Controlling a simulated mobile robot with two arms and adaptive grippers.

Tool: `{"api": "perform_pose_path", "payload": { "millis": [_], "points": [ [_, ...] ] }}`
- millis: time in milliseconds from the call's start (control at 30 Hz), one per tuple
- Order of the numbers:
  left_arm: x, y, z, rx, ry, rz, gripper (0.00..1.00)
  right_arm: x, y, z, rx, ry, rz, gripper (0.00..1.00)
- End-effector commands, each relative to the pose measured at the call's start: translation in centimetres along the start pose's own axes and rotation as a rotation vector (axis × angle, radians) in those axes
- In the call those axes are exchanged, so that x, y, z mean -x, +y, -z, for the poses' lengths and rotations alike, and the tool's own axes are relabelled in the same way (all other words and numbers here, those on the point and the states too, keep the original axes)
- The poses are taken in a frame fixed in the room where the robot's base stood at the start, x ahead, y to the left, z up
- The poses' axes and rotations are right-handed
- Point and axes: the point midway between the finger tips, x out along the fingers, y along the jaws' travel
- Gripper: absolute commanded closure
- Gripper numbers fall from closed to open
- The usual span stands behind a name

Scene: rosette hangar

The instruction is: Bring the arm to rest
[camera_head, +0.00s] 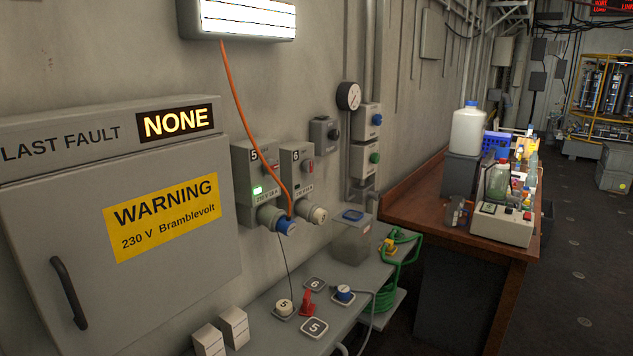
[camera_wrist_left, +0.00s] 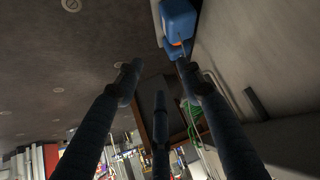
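My left gripper (camera_wrist_left: 158,85) shows only in the left wrist view. Its dark fingers are spread apart, with nothing seen between them. A blue item (camera_wrist_left: 180,20) with a bit of orange is just beyond the right-hand finger; I cannot tell for sure that it is the plug, or whether they touch. In the head view neither gripper shows. There, a blue plug (camera_head: 286,226) with an orange cable (camera_head: 245,110) sits in socket 5 (camera_head: 255,185) on the wall. Socket 6 (camera_head: 297,170) beside it has a pale cap (camera_head: 317,214).
A grey cabinet (camera_head: 120,250) with a warning label stands out at left. A wooden bench (camera_head: 420,205) carries bottles at right. The floor (camera_head: 580,250) at far right looks clear.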

Motion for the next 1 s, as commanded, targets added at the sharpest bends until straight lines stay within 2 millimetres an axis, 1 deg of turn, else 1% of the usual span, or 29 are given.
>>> {"api": "perform_pose_path", "payload": {
  "millis": [33, 67, 100, 167, 200, 267, 300, 367, 400, 500, 600, 700, 767, 1000],
  "points": [
    [-1.1, -0.4, -4.4, -0.001, -0.066, -0.001, 0.62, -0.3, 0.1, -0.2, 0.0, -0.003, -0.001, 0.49],
    [-1.5, -0.6, -6.7, 0.001, -0.1, -0.002, 0.62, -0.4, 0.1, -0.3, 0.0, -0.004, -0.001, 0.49],
    [-1.9, -1.0, -9.7, 0.002, -0.144, -0.002, 0.62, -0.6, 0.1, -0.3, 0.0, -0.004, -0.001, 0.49],
    [-2.2, -1.5, -14.2, 0.008, -0.211, -0.002, 0.62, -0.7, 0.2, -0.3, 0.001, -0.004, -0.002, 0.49],
    [-2.2, -1.9, -17.3, 0.012, -0.256, -0.001, 0.62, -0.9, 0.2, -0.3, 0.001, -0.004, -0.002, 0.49],
    [-1.9, -2.5, -21.9, 0.022, -0.323, 0.003, 0.62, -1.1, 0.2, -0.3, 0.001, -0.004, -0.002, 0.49],
    [-1.4, -2.9, -24.9, 0.028, -0.368, 0.006, 0.62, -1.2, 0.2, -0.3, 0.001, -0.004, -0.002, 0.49],
    [-0.6, -3.5, -29.0, 0.038, -0.43, 0.01, 0.62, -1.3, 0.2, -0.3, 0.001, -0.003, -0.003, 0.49],
    [0.1, -3.9, -31.5, 0.045, -0.469, 0.015, 0.62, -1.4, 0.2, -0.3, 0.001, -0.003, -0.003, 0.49],
    [1.8, -4.8, -36.5, 0.063, -0.549, 0.026, 0.62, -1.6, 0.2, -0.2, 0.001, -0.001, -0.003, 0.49],
    [3.3, -5.2, -39.8, 0.076, -0.6, 0.033, 0.62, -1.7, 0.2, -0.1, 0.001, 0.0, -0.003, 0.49],
    [4.2, -5.5, -41.4, 0.082, -0.628, 0.038, 0.62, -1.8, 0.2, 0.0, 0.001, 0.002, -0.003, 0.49],
    [4.3, -5.5, -41.7, 0.083, -0.633, 0.038, 0.62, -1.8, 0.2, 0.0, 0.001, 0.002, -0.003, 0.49],
    [4.3, -5.5, -41.7, 0.083, -0.633, 0.038, 0.62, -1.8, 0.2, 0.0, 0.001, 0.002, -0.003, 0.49]
  ]
}}
